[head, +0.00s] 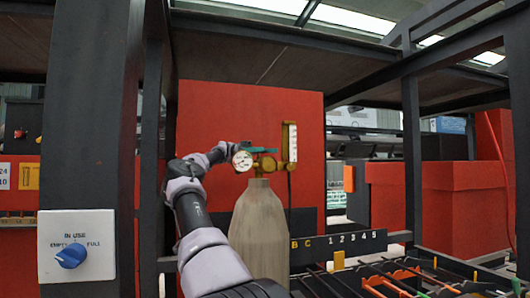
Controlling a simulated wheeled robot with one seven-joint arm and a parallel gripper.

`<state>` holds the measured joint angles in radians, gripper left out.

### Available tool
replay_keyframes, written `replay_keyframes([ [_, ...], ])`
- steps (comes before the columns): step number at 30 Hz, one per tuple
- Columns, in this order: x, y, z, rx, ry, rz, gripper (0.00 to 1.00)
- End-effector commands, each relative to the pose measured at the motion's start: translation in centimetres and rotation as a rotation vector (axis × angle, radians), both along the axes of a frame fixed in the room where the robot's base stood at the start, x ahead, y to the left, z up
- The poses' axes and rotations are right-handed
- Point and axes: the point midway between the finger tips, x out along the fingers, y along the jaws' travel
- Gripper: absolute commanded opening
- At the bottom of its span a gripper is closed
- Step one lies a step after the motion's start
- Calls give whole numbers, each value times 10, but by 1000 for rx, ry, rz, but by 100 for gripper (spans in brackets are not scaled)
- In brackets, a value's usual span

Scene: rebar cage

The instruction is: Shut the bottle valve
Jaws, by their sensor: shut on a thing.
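The bottle (259,230) is a tall grey-beige cylinder with a tapered shoulder, standing upright in front of a red panel. Brass valve fittings (264,166) sit on its neck, with a round white dial gauge (242,161) at the left and an upright tube gauge (292,143) at the right. A dark green valve handle (264,151) lies across the top of the fittings. My gripper (247,148) reaches in from the left at the height of the handle and is shut on it. The dial gauge and my wrist partly hide the fingers, so the exact grip is unclear.
A dark post (88,130) stands close at the left, with a white switch plate (76,246) and blue knob on it. A numbered board (338,247) and a rack of bars with orange clips (400,278) lie right of the bottle. Dark beams frame the cage overhead.

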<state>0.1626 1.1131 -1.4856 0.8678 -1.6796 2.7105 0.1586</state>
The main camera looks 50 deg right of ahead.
Motion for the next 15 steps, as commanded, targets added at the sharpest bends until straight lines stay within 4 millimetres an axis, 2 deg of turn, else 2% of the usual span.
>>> replay_keyframes([
  [15,-1,1,-2,3,-5,-50,28],
])
